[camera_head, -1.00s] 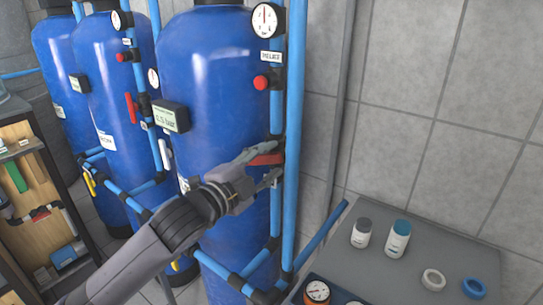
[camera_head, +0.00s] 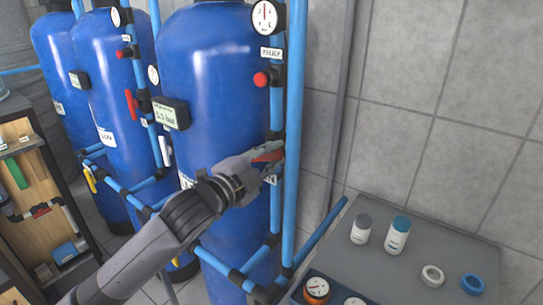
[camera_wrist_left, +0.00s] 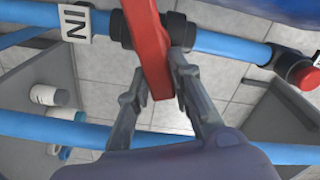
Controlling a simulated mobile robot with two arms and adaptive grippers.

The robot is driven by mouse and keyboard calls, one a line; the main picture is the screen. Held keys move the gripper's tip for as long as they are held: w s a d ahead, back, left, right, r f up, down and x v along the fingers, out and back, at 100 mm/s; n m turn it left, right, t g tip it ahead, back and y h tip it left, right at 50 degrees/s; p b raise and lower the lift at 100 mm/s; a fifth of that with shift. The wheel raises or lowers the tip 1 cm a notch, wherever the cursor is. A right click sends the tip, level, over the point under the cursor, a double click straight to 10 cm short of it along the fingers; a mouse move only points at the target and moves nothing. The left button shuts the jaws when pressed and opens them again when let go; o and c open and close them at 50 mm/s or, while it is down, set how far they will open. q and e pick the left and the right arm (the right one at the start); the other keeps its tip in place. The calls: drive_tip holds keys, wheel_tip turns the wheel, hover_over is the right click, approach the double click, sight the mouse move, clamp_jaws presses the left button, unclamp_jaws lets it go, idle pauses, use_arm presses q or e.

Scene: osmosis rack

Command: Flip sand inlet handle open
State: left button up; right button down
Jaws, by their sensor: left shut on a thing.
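The red handle (camera_head: 268,156) sits on a black valve on the blue pipe in front of the nearest blue tank. In the left wrist view the handle (camera_wrist_left: 150,40) is a long red bar crossing the black valve body (camera_wrist_left: 178,34), next to a white "IN" label (camera_wrist_left: 75,22). My left gripper (camera_head: 264,162) is at the handle. In the left wrist view its fingers (camera_wrist_left: 158,78) lie on both sides of the bar near its end, shut on it. In the head view the gripper hides part of the handle. My right gripper is not in view.
A red knob (camera_head: 261,79) and a pressure gauge (camera_head: 266,16) are above on the same pipe. A thick vertical blue pipe (camera_head: 293,120) runs close to the right of the handle. A grey table (camera_head: 370,270) with bottles and rings stands at right.

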sight(270, 139)
use_arm(q)
clamp_jaws()
drive_tip(key=shift+r+n+p, duration=0.25)
drive_tip(key=shift+n+p, duration=0.45)
drive_tip(key=shift+p, duration=0.2)
drive_tip(key=n+p, duration=0.2)
drive_tip(key=r+n+p, duration=0.1)
drive_tip(key=shift+w+a, duration=0.25)
drive_tip(key=shift+a, duration=0.1)
drive_tip(key=n+p, duration=0.2)
drive_tip(key=n, duration=0.1)
drive_tip(key=shift+w+a+r+p, duration=0.15)
drive_tip(key=shift+w+a+p, duration=0.1)
drive_tip(key=shift+p, duration=0.15)
drive_tip(key=n+p, duration=0.2)
drive_tip(key=n, duration=0.1)
drive_tip(key=shift+w+a+r, duration=0.1)
drive_tip(key=shift+w+a, duration=0.1)
drive_tip(key=shift+a, duration=0.15)
drive_tip(key=shift+w+a+n+p, duration=0.1)
drive_tip(key=shift+a+n+p, duration=0.05)
drive_tip(key=shift+n+p, duration=0.4)
drive_tip(key=shift+w+a+n+p, duration=0.15)
drive_tip(key=shift+n+p, duration=0.15)
drive_tip(key=shift+n, duration=0.45)
